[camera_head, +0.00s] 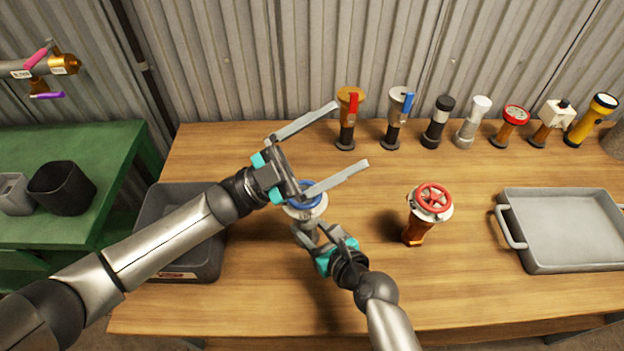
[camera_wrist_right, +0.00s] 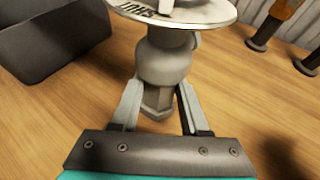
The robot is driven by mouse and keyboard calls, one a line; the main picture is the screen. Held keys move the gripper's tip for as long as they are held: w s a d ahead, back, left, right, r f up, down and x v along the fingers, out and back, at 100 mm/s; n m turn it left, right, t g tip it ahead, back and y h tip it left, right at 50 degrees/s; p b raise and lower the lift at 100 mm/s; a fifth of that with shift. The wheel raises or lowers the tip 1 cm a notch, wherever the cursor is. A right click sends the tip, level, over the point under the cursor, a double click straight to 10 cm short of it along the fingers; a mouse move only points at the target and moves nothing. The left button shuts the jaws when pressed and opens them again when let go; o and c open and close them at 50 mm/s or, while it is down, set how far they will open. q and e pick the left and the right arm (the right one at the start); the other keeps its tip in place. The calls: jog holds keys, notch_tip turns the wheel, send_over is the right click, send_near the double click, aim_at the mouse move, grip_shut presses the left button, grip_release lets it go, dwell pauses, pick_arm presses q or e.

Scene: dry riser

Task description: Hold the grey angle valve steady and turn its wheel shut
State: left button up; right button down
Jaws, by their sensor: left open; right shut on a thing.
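The grey angle valve (camera_head: 306,209) with a blue wheel (camera_head: 303,193) stands upright on the wooden table, left of its middle. My right gripper (camera_head: 308,236) is shut on its lower body. The right wrist view shows the valve's grey body (camera_wrist_right: 163,62) between the two fingers, with a pale lettered disc above; the wheel is mostly cut off at the top there. My left gripper (camera_head: 341,141) is wide open and empty. Its fingers point up and right in the head view, and one finger and the hand partly cover the blue wheel.
An orange valve with a red wheel (camera_head: 433,199) stands to the right. Several nozzles and torches line the table's back edge, including one with a red lever (camera_head: 349,112). A grey tray (camera_head: 510,262) is at right, a dark bin (camera_head: 150,215) at left under my left arm.

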aim_at(313, 181)
pick_arm(q)
jog(key=a+f+n+t+y, duration=0.1)
jog(key=f+n+t+y, duration=0.1)
jog(key=n+t, duration=0.1)
jog(key=a+f+n+t+y, duration=0.1)
jog(key=a+n+t+y, duration=0.1)
jog(key=n+t+y, duration=0.1)
jog(key=s+a+f+n+t+y, duration=0.1)
jog(key=f+n+t+y, duration=0.1)
jog(key=n+t, duration=0.3)
jog(key=shift+a+f+t+y, duration=0.25)
jog(key=shift+f+t+y, duration=0.05)
jog(key=shift+t, duration=0.1)
jog(key=s+a+f+n+y, duration=0.1)
jog(key=f+n+y, duration=0.1)
jog(key=s+a+f+n+y, duration=0.2)
jog(key=f, duration=0.1)
jog(key=s+a+f+n+y, duration=0.1)
jog(key=s+f+n+y, duration=0.1)
jog(key=f, duration=0.1)
jog(key=shift+a+n+g, duration=0.4)
jog(key=x, duration=1.1)
jog(key=shift+w+d+f, duration=0.15)
jog(key=shift+w+f, duration=0.1)
jog(key=shift+w, duration=0.15)
jog(key=c, duration=1.1)
jog(key=shift+c, duration=0.2)
jog(key=shift+r, duration=0.1)
